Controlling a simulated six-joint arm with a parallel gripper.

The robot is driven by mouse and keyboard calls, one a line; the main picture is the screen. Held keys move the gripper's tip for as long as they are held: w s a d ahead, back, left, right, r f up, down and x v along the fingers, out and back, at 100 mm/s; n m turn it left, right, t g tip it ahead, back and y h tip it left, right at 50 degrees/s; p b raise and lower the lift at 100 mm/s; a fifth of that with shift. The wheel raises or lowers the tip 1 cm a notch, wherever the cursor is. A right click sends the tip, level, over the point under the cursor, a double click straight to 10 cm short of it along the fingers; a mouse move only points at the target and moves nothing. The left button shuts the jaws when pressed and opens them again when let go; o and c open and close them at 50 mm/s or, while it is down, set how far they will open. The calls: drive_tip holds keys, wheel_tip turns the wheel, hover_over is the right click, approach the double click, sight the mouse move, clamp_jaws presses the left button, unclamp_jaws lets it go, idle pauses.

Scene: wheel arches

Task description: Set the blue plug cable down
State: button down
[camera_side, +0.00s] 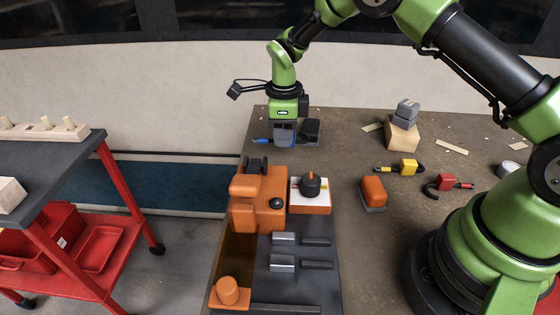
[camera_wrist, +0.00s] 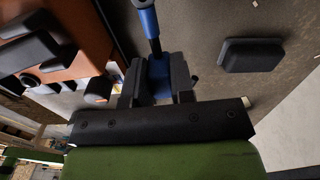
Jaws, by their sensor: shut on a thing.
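The blue plug cable (camera_wrist: 152,28) is between the jaws of my gripper (camera_wrist: 158,82) in the wrist view. Its blue plug body sits in the jaws, and a dark shaft leads up to a blue part at the top of the picture. In the side view, the blue end of the cable (camera_side: 261,141) sticks out to the left of my gripper (camera_side: 285,138). My gripper points down, low at the far end of the dark table, and is shut on the plug. The jaws hide part of it. I cannot tell whether the plug touches the table.
A dark grey block (camera_side: 311,130) stands close to the right of my gripper. An orange machine (camera_side: 258,205) and a black-knobbed box (camera_side: 311,195) are nearer. A yellow plug cable (camera_side: 408,167) and a red one (camera_side: 447,182) lie to the right. Bare table (camera_side: 345,150) lies between.

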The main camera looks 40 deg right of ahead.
wheel_tip(320, 180, down, 7)
drive_tip(key=shift+r, duration=0.1)
idle(0.4)
drive_tip(key=c, duration=1)
unclamp_jaws()
